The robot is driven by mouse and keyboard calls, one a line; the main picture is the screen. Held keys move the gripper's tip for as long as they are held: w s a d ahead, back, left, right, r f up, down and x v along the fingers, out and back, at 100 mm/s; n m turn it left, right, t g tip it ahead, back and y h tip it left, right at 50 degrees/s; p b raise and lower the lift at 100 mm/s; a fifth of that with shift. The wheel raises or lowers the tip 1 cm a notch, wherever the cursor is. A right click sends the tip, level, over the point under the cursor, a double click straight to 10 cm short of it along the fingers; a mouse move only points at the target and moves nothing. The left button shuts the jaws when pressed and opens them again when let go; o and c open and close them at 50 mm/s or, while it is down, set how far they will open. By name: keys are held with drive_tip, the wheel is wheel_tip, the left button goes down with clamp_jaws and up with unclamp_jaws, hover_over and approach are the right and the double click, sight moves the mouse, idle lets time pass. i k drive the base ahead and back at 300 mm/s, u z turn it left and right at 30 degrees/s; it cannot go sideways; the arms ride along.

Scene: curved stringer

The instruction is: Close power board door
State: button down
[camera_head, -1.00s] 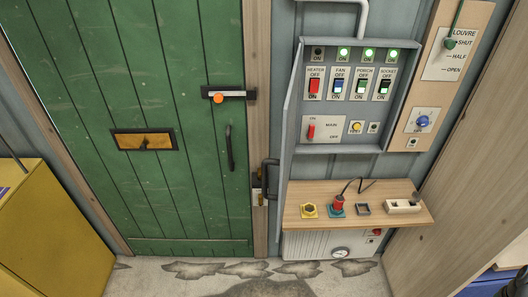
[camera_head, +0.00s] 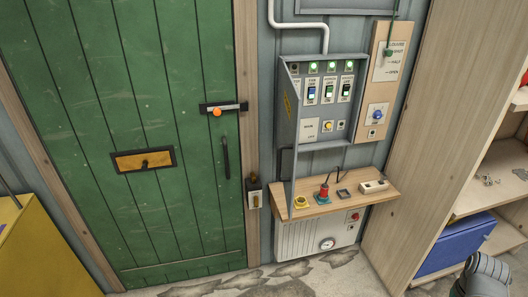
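The power board (camera_head: 345,128) is a grey wall box with green lights, rocker switches and a yellow knob. Its grey door (camera_head: 291,120) stands open at the box's left side, swung out toward me and seen nearly edge-on. A yellow label shows on its outer face. The door hides the leftmost part of the panel. A dark shape (camera_head: 286,162) shows beside the door's lower part; I cannot tell if it is its handle. My gripper is not in view; only a grey, rounded part, likely of my arm, shows at the bottom right corner.
A wooden ledge (camera_head: 330,203) with a red-and-teal plug and sockets juts out below the board. A heater with a dial is under it. A green door (camera_head: 150,130) is at left, a wooden shelf unit (camera_head: 410,140) with a blue bin at right. A yellow cabinet (camera_head: 45,250) stands lower left.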

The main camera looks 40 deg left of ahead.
sight(287, 153)
drive_tip(key=k, duration=0.6)
drive_tip(key=u, duration=1.2)
drive_tip(key=i, duration=1.05)
drive_tip(key=u, duration=0.1)
drive_tip(key=k, duration=0.25)
drive_tip(key=z, duration=0.1)
